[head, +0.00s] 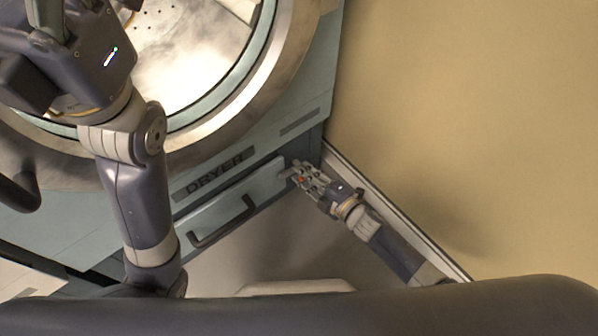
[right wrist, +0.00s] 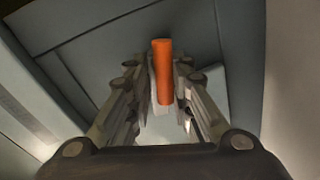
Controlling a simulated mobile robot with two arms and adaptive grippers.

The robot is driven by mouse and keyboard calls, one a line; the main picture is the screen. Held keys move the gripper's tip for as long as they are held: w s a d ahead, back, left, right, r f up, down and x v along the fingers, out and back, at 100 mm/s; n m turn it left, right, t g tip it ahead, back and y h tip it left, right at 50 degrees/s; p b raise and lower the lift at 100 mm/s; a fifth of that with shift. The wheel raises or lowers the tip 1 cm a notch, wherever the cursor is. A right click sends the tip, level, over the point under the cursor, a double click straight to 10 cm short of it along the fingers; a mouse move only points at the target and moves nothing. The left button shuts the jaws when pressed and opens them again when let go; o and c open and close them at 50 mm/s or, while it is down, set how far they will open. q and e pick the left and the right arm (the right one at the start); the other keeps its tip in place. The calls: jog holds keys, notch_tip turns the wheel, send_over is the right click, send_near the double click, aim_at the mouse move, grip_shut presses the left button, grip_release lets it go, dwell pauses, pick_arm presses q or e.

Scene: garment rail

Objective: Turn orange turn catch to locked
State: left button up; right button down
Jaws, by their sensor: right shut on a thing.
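The orange turn catch (right wrist: 162,72) is a short bar that stands upright in the right wrist view, on a grey-blue panel. In the head view only a small orange spot of the catch (head: 301,180) shows among my fingers. My right gripper (head: 302,174) is at the right end of the dryer's lower flap. In the right wrist view its fingers (right wrist: 170,92) lie on both sides of the catch, shut on it. My left gripper (head: 48,16) is cut off at the top left of the head view, away from the catch; its fingertips are unclear.
The dryer (head: 290,95) has a large round door opening at the upper left. Its lower flap (head: 215,207) carries a dark bar handle (head: 222,222), left of my right gripper. A tan wall (head: 470,110) with a pale skirting stands close on the right of my right arm.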

jog(key=shift+s+a+f+n+h, duration=0.2)
jog(key=shift+f+n, duration=0.1)
jog(key=shift+n, duration=0.2)
jog(key=shift+s+a+f+n+h, duration=0.1)
jog(key=shift+s+f+n, duration=0.15)
jog(key=shift+n, duration=0.25)
jog(key=shift+w+d+f+n, duration=0.1)
jog(key=shift+n, duration=0.2)
jog(key=c, duration=1.6)
grip_release()
jog(key=shift+w, duration=0.1)
jog(key=shift+w+d, duration=0.1)
jog(key=shift+d, duration=0.05)
